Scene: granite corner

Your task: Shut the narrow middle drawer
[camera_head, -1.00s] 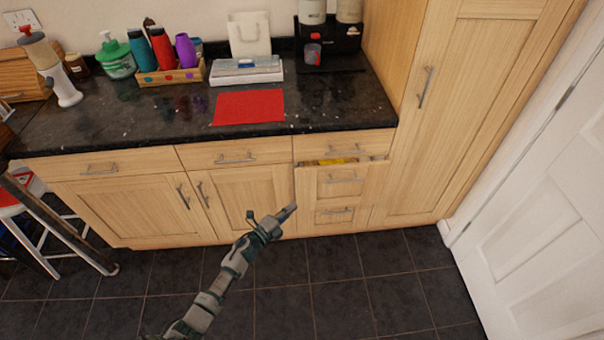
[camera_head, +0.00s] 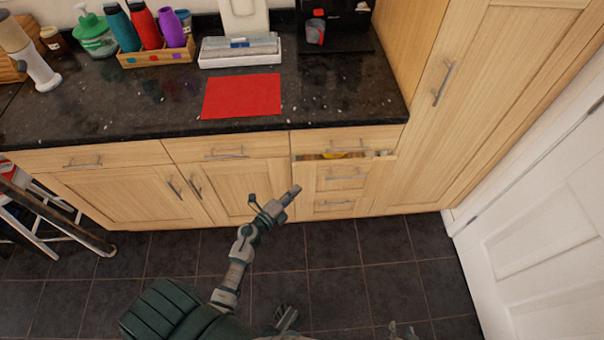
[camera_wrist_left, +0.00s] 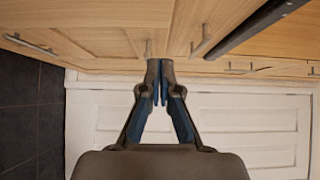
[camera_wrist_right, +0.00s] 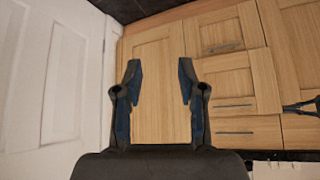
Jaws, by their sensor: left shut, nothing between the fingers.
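The narrow middle drawer (camera_head: 330,184) stands pulled out under the counter in the head view, with yellow and other contents showing over its front. Its front also shows in the right wrist view (camera_wrist_right: 232,82), which is upside down. My left gripper (camera_head: 294,190) is shut and empty by the left edge of the drawer front; I cannot tell whether it touches. It also shows shut in the left wrist view (camera_wrist_left: 157,82). My right gripper (camera_wrist_right: 159,75) is open and empty, facing the tall cabinet.
A shut drawer (camera_head: 318,141) sits above and another (camera_head: 318,207) below. The tall cabinet (camera_head: 440,140) stands right of the drawers. A red mat (camera_head: 241,96) lies on the dark counter. A stool (camera_head: 60,225) is at left. The tiled floor in front is clear.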

